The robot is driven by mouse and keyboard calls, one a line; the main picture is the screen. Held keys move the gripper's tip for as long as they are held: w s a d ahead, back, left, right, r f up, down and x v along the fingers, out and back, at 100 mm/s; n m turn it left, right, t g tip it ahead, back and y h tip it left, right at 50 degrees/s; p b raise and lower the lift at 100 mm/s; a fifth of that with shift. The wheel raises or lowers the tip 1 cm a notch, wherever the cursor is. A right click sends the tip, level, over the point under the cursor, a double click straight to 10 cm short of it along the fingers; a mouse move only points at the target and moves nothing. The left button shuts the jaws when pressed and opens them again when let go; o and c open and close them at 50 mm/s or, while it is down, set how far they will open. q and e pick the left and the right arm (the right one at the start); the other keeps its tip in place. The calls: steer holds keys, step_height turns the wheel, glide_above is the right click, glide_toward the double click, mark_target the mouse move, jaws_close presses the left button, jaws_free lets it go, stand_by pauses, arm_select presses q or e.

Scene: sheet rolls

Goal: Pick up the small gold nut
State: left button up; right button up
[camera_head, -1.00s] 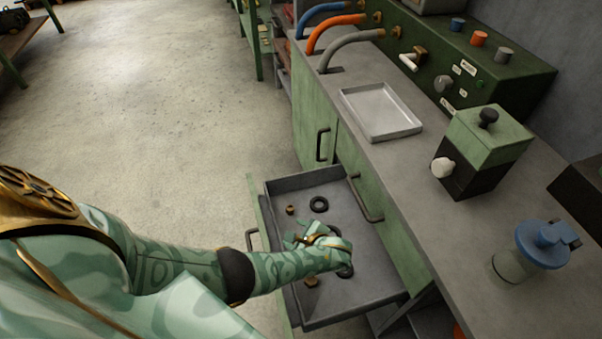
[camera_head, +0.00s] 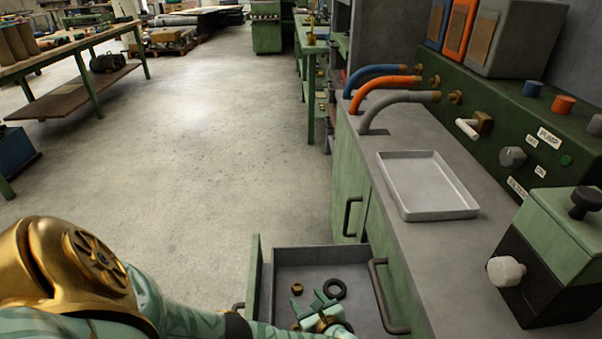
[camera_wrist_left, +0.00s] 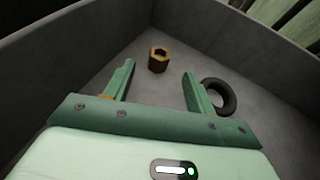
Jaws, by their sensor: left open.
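A small gold nut (camera_wrist_left: 158,60) stands on the drawer floor in the left wrist view, just beyond my left fingertips and roughly centred between them. It looks hexagonal with a dark hole. In the head view it shows as a small spot (camera_head: 297,288) near the drawer's far end. My left gripper (camera_wrist_left: 158,72) is open and empty, low inside the drawer; it also shows in the head view (camera_head: 318,303). My right gripper is not in view.
A black ring (camera_wrist_left: 219,97) lies close to the right finger. The open drawer (camera_head: 318,256) has walls around the gripper. A metal tray (camera_head: 420,212) lies on the counter.

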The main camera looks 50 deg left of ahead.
mark_target(300, 290)
arm_select(q)
steer(key=b+x, duration=0.2)
steer(key=x, duration=0.2)
steer(key=shift+a+f+b, duration=0.3)
steer(key=shift+w+a, duration=0.2)
steer(key=shift+a, duration=0.2)
steer(key=shift+r, duration=0.15)
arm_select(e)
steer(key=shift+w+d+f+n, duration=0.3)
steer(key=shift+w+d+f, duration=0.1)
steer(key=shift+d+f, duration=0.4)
arm_select(q)
steer(key=c, duration=1.1)
